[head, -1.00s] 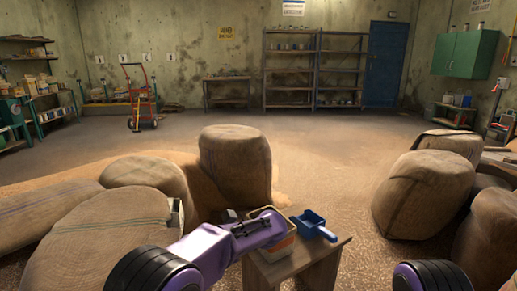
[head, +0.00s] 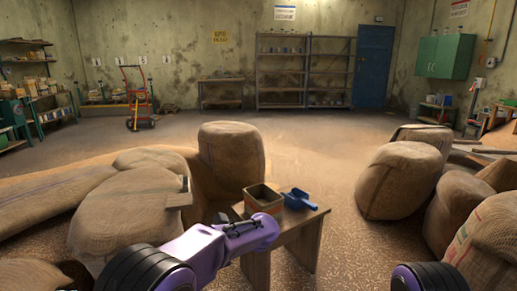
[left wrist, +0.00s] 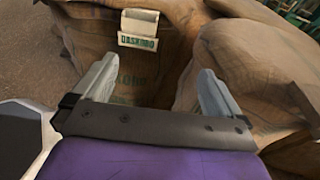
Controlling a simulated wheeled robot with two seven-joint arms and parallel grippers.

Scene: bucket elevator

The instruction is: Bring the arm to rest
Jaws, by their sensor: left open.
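My left arm comes in from the lower left in the head view, with its purple forearm reaching toward the small wooden table (head: 305,245). My left gripper shows in the left wrist view (left wrist: 153,88), with two grey fingers wide apart and nothing between them. Beyond the fingers are a burlap sack (left wrist: 120,70) with printed marks and a small pale box (left wrist: 138,28) with a dark-lettered label. Only a dark, ribbed part of my right arm shows at the bottom right of the head view; its gripper is out of frame.
An open tan-and-red box (head: 263,198) and a blue scoop (head: 299,200) stand on the wooden table. Burlap sacks lie at left (head: 130,215) and right (head: 400,180). Open floor (head: 310,150) runs between them. A red hand truck (head: 138,98) and shelves (head: 305,72) stand farther back.

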